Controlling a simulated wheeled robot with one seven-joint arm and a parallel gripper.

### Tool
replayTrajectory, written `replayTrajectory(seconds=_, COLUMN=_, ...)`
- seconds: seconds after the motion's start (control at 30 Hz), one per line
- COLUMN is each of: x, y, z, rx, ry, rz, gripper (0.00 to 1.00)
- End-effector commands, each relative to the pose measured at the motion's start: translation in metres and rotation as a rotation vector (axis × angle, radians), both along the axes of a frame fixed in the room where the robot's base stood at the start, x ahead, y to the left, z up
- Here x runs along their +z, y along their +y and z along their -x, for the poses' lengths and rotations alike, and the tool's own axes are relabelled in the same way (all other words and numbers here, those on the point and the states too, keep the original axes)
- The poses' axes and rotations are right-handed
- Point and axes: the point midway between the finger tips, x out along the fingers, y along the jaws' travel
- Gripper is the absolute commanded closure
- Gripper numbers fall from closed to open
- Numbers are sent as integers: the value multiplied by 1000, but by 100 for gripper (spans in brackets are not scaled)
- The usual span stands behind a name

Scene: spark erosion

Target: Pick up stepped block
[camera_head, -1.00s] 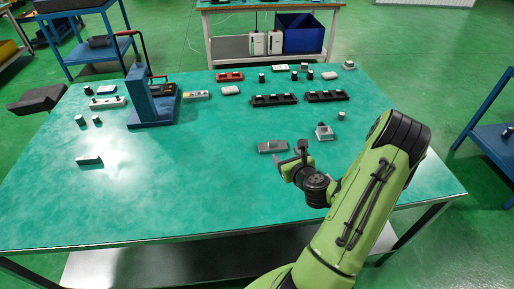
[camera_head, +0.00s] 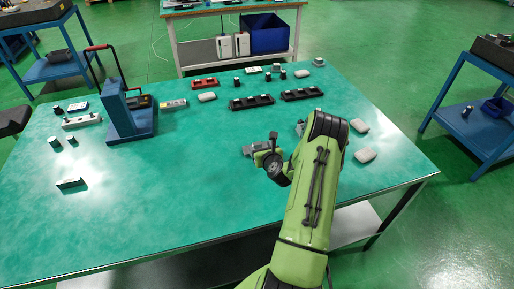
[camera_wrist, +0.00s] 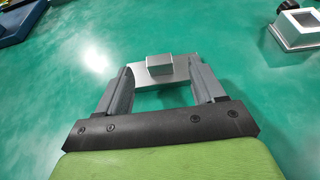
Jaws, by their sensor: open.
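The stepped block is a grey metal piece with a smaller raised block on a wider flat base. In the wrist view the stepped block (camera_wrist: 160,68) lies on the green table top, between and just beyond my fingertips. My gripper (camera_wrist: 160,76) is open, with one finger near each side of the block; I cannot tell whether either finger touches it. In the head view my gripper (camera_head: 268,146) is low over the table, and the stepped block (camera_head: 248,151) shows just left of it, partly hidden by it.
A grey square-holed part (camera_wrist: 297,30) stands to the right in the wrist view. Two black trays (camera_head: 252,102) lie farther back. A blue stand (camera_head: 128,115) is at the left. Pale rounded pieces (camera_head: 364,155) lie right of my arm. The table's front left (camera_head: 150,220) is clear.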

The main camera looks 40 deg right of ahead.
Motion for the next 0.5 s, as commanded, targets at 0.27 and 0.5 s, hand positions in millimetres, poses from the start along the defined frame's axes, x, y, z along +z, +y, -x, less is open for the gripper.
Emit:
replayTrajectory(seconds=0.27, x=-15, y=-15, z=-31, rx=2, ry=0, rz=-1, gripper=32)
replayTrajectory(seconds=0.5, x=-14, y=-15, z=-30, rx=2, ry=1, rz=-1, gripper=44)
